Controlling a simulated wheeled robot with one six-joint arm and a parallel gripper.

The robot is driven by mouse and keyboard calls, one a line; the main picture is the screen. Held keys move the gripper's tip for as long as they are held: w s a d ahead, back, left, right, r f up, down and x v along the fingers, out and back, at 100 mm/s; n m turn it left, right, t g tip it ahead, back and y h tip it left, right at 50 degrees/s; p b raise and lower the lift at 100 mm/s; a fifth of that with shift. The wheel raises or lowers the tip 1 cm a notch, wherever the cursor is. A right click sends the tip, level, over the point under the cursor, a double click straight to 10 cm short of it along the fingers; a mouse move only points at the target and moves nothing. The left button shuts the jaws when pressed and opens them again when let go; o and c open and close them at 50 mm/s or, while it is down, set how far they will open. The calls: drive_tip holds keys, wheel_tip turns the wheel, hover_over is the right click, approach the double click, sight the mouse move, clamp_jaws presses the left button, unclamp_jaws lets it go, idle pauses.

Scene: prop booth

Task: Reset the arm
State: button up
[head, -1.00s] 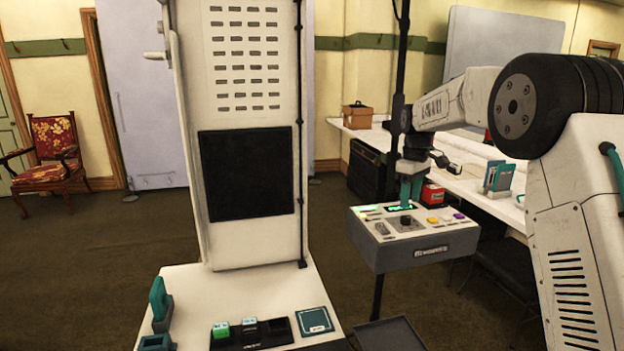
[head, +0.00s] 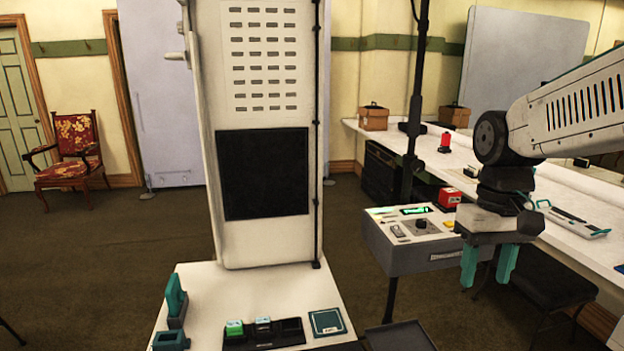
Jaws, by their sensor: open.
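My gripper (head: 488,266) hangs at the right of the head view with its two teal fingers pointing down. The fingers are apart and nothing is between them. It is in front of the right end of the grey control box (head: 412,262) and hides part of it. The box has a dark knob (head: 421,224), a lit green display (head: 415,210) and small switches on its pale top. I cannot tell how far the fingers are from the box.
A white console (head: 262,284) with a tall panel stands in the middle, bearing a teal upright piece (head: 176,296), a dark block holder (head: 290,333) and a teal square (head: 327,322). A long counter (head: 520,190) runs along the right, with a dark chair (head: 545,277) below.

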drive_tip(key=s+a+t, duration=0.1)
drive_tip(key=s+t, duration=0.1)
drive_tip(key=s, duration=1.3)
drive_tip(key=shift+s+f+m, duration=0.3)
drive_tip(key=shift+s+f, duration=0.1)
drive_tip(key=shift+a, duration=0.1)
idle(0.7)
